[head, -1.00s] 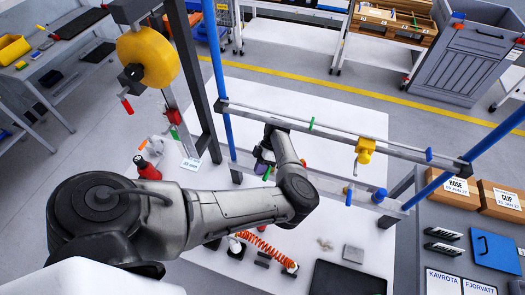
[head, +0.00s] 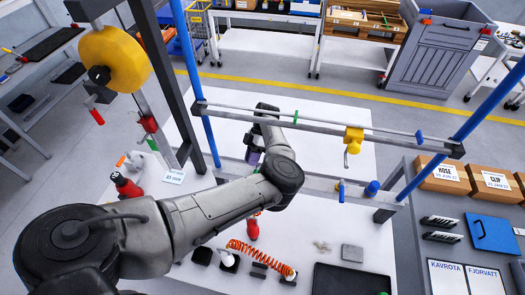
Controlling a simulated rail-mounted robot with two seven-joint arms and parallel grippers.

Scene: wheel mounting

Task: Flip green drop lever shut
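A small green lever (head: 295,117) sits on the thin upper rod of the frame, left of the yellow clamp (head: 353,140). My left arm reaches in from the left, and its wrist is behind the upper bar. My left gripper (head: 254,157) points down below that bar, left of and lower than the green lever. It is mostly hidden by my own arm, with only a purple part showing, so I cannot tell whether it is open or shut. No contact with the green lever shows. My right gripper is not in view.
The upper bar (head: 240,116) spans two blue posts (head: 196,85), and a lower bar (head: 325,186) runs beneath it. A yellow wheel-like part (head: 115,58) hangs at the upper left. A red bottle (head: 127,186), an orange coil (head: 262,255) and a black tray (head: 350,281) lie on the white table.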

